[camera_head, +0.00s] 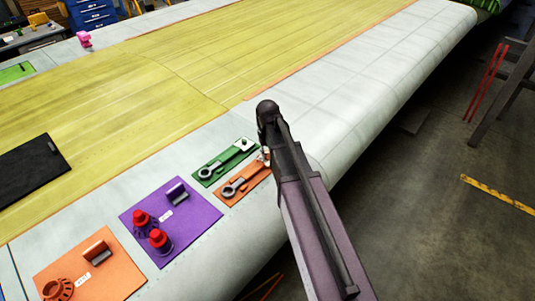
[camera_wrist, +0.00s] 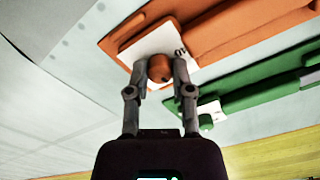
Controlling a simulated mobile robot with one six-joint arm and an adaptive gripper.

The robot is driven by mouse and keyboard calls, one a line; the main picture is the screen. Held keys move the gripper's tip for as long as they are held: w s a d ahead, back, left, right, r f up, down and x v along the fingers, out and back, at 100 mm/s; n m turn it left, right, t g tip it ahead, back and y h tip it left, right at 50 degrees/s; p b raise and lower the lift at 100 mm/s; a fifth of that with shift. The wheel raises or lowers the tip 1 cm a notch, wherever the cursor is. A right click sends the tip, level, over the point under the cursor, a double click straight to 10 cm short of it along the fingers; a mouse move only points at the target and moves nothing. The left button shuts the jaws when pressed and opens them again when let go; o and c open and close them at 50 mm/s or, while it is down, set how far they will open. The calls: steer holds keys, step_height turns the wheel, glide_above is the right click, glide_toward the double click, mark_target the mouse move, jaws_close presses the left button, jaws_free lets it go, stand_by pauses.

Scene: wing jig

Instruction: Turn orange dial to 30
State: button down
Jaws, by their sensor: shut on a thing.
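An orange plate (camera_head: 252,186) with a grey wrench-shaped part lies on the white wing edge in the head view. In the wrist view the orange plate (camera_wrist: 235,42) carries a white label (camera_wrist: 182,46) with rotated figures, hard to read. My gripper (camera_wrist: 160,68) has its two fingers shut on a small round orange knob (camera_wrist: 159,69), over the label's edge. In the head view my gripper (camera_head: 265,152) is at the plate's far right end, and my arm hides the fingers' contact.
A green plate (camera_head: 213,163) with a similar part lies beside the orange one. A purple plate (camera_head: 200,215) with red knobs and another orange plate (camera_head: 115,270) with an orange ring are nearer. A black mat (camera_head: 30,170) lies left. Floor is right of the wing.

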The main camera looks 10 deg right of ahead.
steer(key=shift+n, duration=1.4)
steer(key=shift+c, duration=2.4)
jaws_free()
steer(key=shift+m, duration=0.3)
